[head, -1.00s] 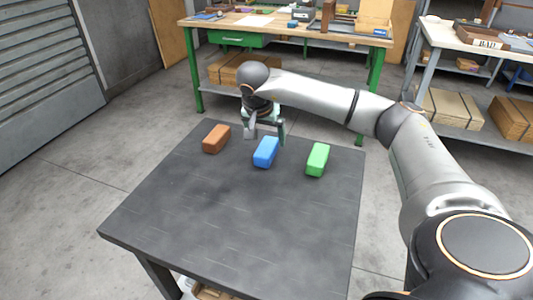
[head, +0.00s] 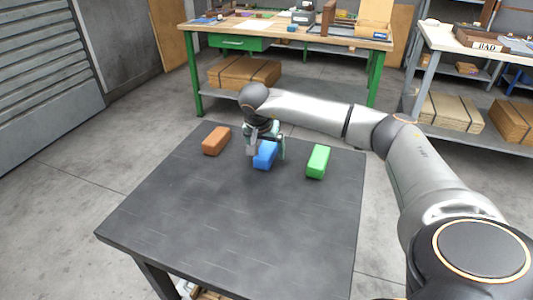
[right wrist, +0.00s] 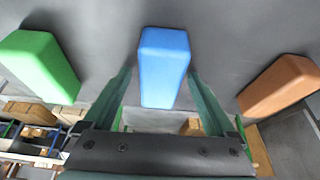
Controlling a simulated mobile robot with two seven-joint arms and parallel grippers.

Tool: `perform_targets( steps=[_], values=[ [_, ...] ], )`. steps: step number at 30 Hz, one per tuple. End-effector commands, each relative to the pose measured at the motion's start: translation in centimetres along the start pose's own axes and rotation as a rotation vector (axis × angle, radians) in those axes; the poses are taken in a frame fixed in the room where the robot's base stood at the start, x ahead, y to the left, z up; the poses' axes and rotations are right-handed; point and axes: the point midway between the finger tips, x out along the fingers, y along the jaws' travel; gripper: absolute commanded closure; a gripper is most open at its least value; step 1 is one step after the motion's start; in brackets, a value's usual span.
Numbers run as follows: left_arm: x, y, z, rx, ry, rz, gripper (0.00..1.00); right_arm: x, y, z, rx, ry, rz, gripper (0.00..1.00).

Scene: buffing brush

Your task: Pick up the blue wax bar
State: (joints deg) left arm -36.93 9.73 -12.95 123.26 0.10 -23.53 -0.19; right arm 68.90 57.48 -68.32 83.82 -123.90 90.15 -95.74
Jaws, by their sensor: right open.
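The blue wax bar (head: 265,156) lies on the dark table (head: 230,225) between a brown bar and a green bar. My right gripper (head: 266,153) is open and low over the table, with one finger on each side of the blue bar. In the right wrist view the blue bar (right wrist: 163,68) shows between the two open fingers (right wrist: 165,85), with a gap visible on both sides. Part of the bar is hidden by the gripper in the head view. My left gripper is not in view.
The brown bar (head: 216,140) lies to the left and the green bar (head: 318,161) to the right, both clear of my gripper. The front of the table is bare. A green-legged workbench (head: 290,36) stands behind.

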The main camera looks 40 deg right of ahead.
Motion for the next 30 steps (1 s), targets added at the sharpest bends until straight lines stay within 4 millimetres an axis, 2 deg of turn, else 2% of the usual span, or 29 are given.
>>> perform_targets(
  steps=[11,30],
  values=[
    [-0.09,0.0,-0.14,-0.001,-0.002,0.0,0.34,0.41,0.01,0.18,0.0,0.0,0.001,0.09],
    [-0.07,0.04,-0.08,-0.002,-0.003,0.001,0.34,0.45,-0.02,0.25,-0.001,-0.001,0.0,0.8]
  ],
)
